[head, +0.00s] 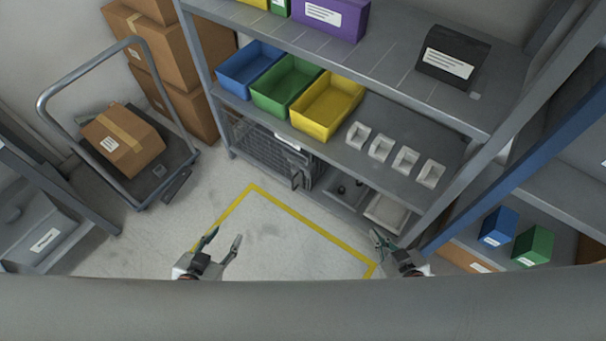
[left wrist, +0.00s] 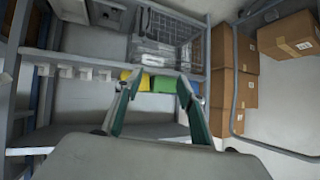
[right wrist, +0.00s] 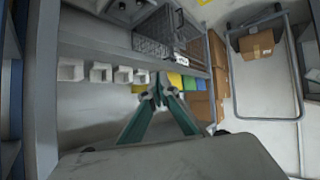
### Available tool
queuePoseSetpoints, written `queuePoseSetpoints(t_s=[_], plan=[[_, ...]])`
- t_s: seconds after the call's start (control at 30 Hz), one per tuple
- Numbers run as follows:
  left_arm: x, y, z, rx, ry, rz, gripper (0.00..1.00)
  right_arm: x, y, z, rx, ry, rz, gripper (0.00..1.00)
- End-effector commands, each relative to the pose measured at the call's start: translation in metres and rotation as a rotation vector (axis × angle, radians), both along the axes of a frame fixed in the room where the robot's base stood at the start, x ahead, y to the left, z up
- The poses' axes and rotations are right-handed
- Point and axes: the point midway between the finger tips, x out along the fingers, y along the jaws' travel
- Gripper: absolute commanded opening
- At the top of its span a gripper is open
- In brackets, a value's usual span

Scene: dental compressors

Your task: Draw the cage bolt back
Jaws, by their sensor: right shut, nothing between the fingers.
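The grey wire cage (head: 268,150) stands on the bottom level of the shelving, under the coloured bins. A dark handle-like fitting (head: 296,180) is at its front right corner; I cannot make out the bolt itself or its position. The cage also shows upside down in the left wrist view (left wrist: 158,27) and the right wrist view (right wrist: 157,35). My left gripper (head: 225,238) is open and empty above the floor, in front of the cage and apart from it. My right gripper (head: 380,238) is shut and empty, to the right of the cage and apart from it.
Blue (head: 250,68), green (head: 285,85) and yellow bins (head: 326,105) and several small white holders (head: 380,148) sit on the shelf above the cage. A shelving post (head: 440,195) stands near my right gripper. A trolley (head: 150,165) is at left. The yellow-marked floor (head: 285,235) is clear.

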Motion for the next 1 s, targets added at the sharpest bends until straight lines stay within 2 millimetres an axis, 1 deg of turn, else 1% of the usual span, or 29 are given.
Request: queuePoseSetpoints(t_s=[0.07,0.17,0.27,0.3,0.4,0.5,0.57,0.67,0.7,0.77,0.8,0.87,0.9,1.0], plan=[[0.003,-0.002,-0.001,-0.003,-0.008,-0.001,0.40,0.010,0.005,-0.002,0.026,-0.010,0.002,0.00],[0.009,-0.006,-0.003,-0.012,-0.028,-0.005,0.40,0.034,0.022,-0.007,0.113,-0.028,0.003,0.00],[0.018,-0.013,-0.005,-0.025,-0.057,-0.010,0.40,0.067,0.049,-0.014,0.255,-0.040,0.008,0.00],[0.021,-0.016,-0.006,-0.031,-0.069,-0.013,0.40,0.081,0.060,-0.018,0.318,-0.037,0.011,0.00],[0.027,-0.024,-0.010,-0.048,-0.092,-0.020,0.40,0.113,0.087,-0.028,0.482,-0.012,0.016,0.00],[0.031,-0.031,-0.013,-0.065,-0.109,-0.025,0.40,0.140,0.108,-0.042,0.630,0.038,0.016,0.00],[0.033,-0.034,-0.017,-0.075,-0.115,-0.027,0.40,0.153,0.118,-0.053,0.711,0.080,0.010,0.00],[0.033,-0.040,-0.023,-0.093,-0.119,-0.031,0.40,0.174,0.129,-0.075,0.834,0.162,-0.010,0.00],[0.033,-0.043,-0.027,-0.100,-0.118,-0.031,0.40,0.181,0.132,-0.085,0.880,0.199,-0.023,0.00],[0.032,-0.045,-0.032,-0.111,-0.115,-0.032,0.40,0.192,0.134,-0.103,0.943,0.256,-0.048,0.00],[0.032,-0.047,-0.036,-0.118,-0.112,-0.032,0.40,0.199,0.135,-0.115,0.985,0.299,-0.068,0.00],[0.030,-0.050,-0.042,-0.128,-0.105,-0.031,0.40,0.209,0.134,-0.134,1.041,0.359,-0.105,0.00],[0.029,-0.051,-0.046,-0.136,-0.100,-0.031,0.40,0.215,0.132,-0.148,1.075,0.399,-0.133,0.00],[0.027,-0.055,-0.054,-0.153,-0.089,-0.028,0.40,0.231,0.124,-0.179,1.152,0.490,-0.208,0.00]])
